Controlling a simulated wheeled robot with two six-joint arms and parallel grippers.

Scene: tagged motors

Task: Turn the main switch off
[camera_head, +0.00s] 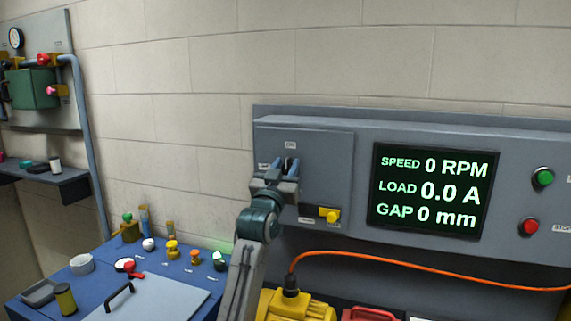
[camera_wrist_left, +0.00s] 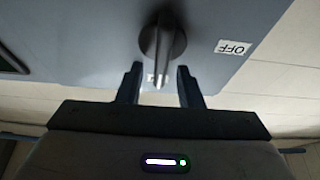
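The main switch is a dark rotary knob (camera_wrist_left: 162,42) on a grey panel. In the left wrist view its narrow handle points at a small, partly covered label; the OFF label (camera_wrist_left: 235,47) is to the right. In the head view the ON label (camera_head: 290,146) is above the knob, which my gripper mostly hides. My left gripper (camera_head: 287,165) is up at the panel in front of the knob. In the left wrist view its fingers (camera_wrist_left: 159,70) are apart, one on each side of the handle's end, with gaps visible. My right gripper is not in view.
A yellow part (camera_head: 329,214) sticks out at the panel's lower right. A display (camera_head: 428,190) reads 0 RPM, 0.0 A and 0 mm. Green (camera_head: 543,177) and red (camera_head: 529,226) buttons are further right. An orange cable (camera_head: 420,267) runs below. A cluttered blue bench (camera_head: 190,272) is at left.

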